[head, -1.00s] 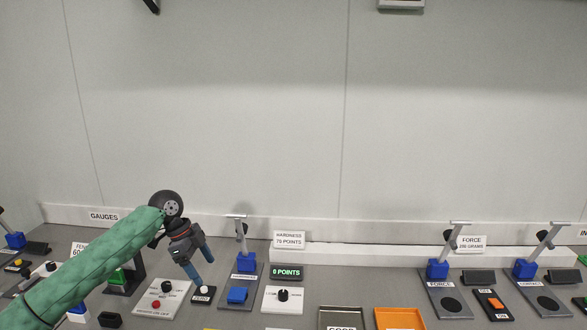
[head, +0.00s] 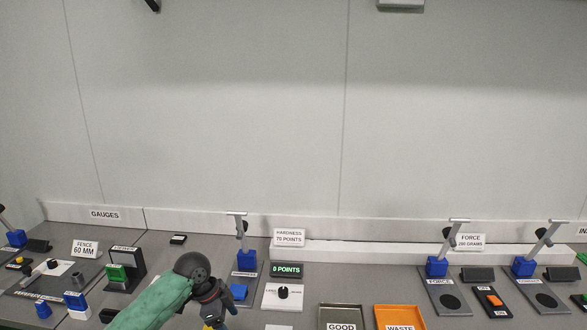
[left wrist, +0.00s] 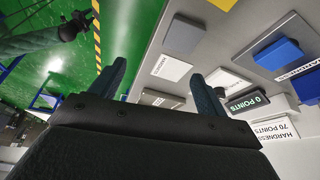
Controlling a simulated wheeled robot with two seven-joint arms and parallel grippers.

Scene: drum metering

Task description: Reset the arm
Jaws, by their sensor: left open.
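My left arm, in a green sleeve, comes in from the bottom left of the head view. My left gripper (head: 213,308) is low in that view, in front of the hardness station, with its fingertips at or near the bottom edge. In the left wrist view its two blue fingers (left wrist: 160,88) stand apart with nothing between them. The hardness station shows a blue block (head: 239,291), a green-lit "0 POINTS" display (head: 286,270) and a white panel with a black knob (head: 283,296).
A grey GOOD tray (head: 341,313) and an orange WASTE tray (head: 400,315) lie at the front middle. Gauges and the fence sign (head: 85,249) are at the left. Green floor (left wrist: 140,35) shows beyond the table edge.

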